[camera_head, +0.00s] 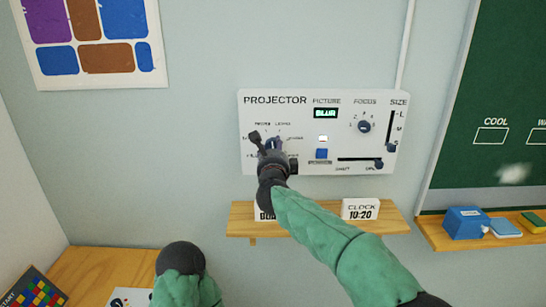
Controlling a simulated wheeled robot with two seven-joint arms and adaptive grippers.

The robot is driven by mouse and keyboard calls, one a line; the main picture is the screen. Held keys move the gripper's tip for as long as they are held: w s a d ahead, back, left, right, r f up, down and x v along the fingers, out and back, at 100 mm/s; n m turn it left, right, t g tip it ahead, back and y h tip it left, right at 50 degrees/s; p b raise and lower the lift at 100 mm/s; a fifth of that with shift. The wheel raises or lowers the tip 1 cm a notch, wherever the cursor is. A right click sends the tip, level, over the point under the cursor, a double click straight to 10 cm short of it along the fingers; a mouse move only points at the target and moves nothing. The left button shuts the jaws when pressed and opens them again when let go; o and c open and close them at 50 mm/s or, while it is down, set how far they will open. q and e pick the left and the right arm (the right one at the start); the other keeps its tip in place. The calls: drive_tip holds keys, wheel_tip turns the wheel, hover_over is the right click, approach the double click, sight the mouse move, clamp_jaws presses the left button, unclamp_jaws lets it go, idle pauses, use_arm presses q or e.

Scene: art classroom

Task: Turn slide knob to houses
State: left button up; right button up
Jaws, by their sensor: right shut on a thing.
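The white projector panel (225,170) is mounted on the wall in the middle of the view. The panel's picture display (326,113) reads "BLUR". Part of my left arm shows at the lower left; its gripper is not visible.
The panel also has a focus knob (364,127), a size slider (391,148), a blue button (321,154) and a horizontal slider (379,163). Below is a wooden shelf (393,219) with a clock card (360,208). A chalkboard (490,90) is at right.

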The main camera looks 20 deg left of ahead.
drive_tip(key=shift+f+m+b, duration=0.15)
drive_tip(key=shift+m+b, duration=4)
drive_tip(key=shift+m, duration=3.85)
drive_tip(key=o, duration=1.2)
drive_tip(key=shift+c, duration=0.2)
